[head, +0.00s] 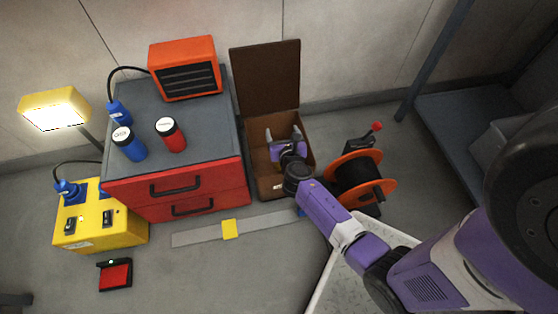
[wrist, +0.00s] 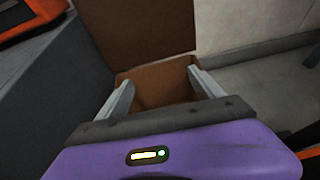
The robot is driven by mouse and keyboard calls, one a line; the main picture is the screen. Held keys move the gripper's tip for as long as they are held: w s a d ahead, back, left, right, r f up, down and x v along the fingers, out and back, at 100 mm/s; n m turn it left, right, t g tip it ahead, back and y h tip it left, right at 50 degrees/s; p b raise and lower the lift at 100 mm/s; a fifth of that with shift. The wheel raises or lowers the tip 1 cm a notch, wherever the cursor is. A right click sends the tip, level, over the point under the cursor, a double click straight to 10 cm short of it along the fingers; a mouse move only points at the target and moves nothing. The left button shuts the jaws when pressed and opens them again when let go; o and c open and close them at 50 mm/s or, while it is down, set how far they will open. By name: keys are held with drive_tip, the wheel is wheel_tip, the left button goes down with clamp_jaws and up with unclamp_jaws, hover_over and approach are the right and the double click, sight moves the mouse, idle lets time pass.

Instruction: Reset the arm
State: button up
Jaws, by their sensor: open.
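My gripper (head: 284,136) is at the end of my purple arm, over the open brown box (head: 268,183). In the wrist view my gripper (wrist: 160,84) has its two grey fingers spread wide, with nothing between them. The box interior (wrist: 160,72) shows between and beyond the fingers, and its raised lid (wrist: 140,30) stands behind. The part of the box floor that I can see looks empty; my gripper hides the rest.
A grey-topped red drawer cabinet (head: 172,190) stands left of the box, bearing an orange heater (head: 185,68), a blue canister (head: 130,145) and a red canister (head: 170,136). An orange cable reel (head: 358,175) stands close on the right. A yellow power box (head: 98,232) is far left.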

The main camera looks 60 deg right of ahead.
drive_tip(key=shift+s+a+r, duration=0.15)
drive_tip(key=shift+s+a, duration=0.1)
drive_tip(key=shift+a, duration=0.05)
idle(0.4)
